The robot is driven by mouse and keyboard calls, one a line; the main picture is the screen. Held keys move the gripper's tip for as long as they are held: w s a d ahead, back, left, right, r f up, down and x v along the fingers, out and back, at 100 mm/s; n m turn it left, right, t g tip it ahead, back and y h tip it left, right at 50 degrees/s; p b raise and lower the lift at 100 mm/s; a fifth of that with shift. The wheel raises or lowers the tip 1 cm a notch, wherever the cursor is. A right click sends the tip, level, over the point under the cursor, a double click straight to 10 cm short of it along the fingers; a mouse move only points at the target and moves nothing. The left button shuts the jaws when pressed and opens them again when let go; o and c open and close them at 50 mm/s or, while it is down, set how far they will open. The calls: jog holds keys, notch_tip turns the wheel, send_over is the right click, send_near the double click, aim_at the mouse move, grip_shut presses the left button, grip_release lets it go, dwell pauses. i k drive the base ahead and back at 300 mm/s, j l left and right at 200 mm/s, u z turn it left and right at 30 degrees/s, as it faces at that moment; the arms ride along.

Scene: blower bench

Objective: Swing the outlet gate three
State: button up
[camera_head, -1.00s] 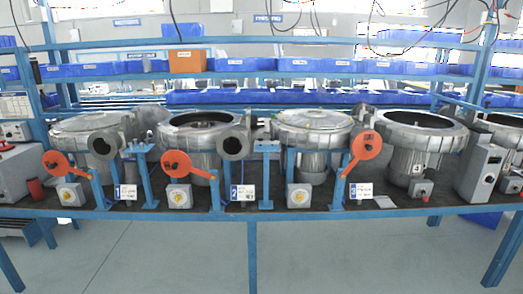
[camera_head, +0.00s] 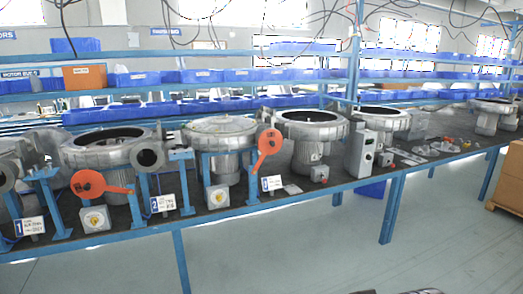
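The gate by the plate marked 3 (camera_head: 271,183) is an orange-red paddle (camera_head: 269,141) on a blue post. Its round disc is up, with the narrower arm slanting down to the left. The disc stands in front of the right side of a silver blower (camera_head: 224,133) and seems to cover its outlet, which I cannot see. The gate by plate 2 (camera_head: 162,204) is a similar orange-red paddle (camera_head: 88,183), lying sideways to the left of an open round outlet (camera_head: 149,156).
The long bench (camera_head: 225,218) has blue legs (camera_head: 181,262). A switch box (camera_head: 217,197) stands left of gate three; a grey control box (camera_head: 361,153) is farther right. The floor (camera_head: 300,252) in front is clear. Cardboard boxes (camera_head: 508,180) stand at right.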

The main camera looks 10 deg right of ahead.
aim_at(270, 142)
jog(key=i+j, duration=0.2)
jog(key=i, duration=0.3)
jog(key=i+j, duration=0.2)
jog(key=i, duration=0.25)
jog(key=i+j, duration=0.25)
jog(key=i, duration=0.25)
jog(key=i+j+z, duration=0.1)
jog(key=i, duration=0.35)
jog(key=i+j, duration=0.35)
jog(key=i, duration=0.15)
